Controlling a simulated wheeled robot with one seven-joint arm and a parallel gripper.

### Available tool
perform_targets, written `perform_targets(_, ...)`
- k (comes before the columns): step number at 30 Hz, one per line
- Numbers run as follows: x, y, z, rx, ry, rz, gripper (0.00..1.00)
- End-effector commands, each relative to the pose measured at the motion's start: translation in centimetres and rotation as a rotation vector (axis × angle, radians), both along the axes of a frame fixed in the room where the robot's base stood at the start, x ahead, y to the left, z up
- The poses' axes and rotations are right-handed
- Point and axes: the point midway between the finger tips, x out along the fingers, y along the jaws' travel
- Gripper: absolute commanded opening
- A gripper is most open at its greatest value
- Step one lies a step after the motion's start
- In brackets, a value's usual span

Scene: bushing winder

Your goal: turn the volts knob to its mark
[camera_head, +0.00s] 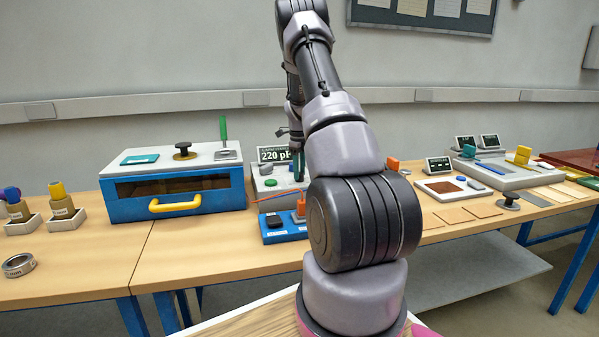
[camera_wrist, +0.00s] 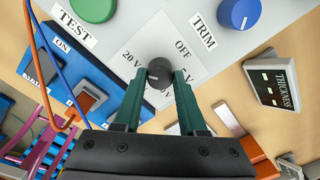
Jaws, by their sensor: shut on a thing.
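The volts knob (camera_wrist: 159,73) is a small dark round knob on a white dial plate (camera_wrist: 150,35) with the printed words OFF and 20 V; another label is partly covered by my gripper. In the wrist view my gripper (camera_wrist: 160,82) has its two green fingers on either side of the knob, shut on it. The knob's pointer looks light but its exact direction is hard to tell. In the head view my gripper (camera_head: 298,165) reaches down over the grey instrument with the 220 pF display (camera_head: 274,155); the knob is hidden there.
A blue oven with a yellow handle (camera_head: 175,203) stands left. Bare table lies in front (camera_head: 200,255).

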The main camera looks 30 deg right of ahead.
Motion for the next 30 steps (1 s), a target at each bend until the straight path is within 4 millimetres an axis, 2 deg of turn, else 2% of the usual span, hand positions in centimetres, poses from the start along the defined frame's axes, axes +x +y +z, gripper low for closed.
perform_targets(8, -0.01, -0.09, 0.05, -0.002, 0.000, 0.183, 0.00)
perform_targets(30, 0.04, -0.17, 0.07, -0.002, -0.001, 0.884, 0.00)
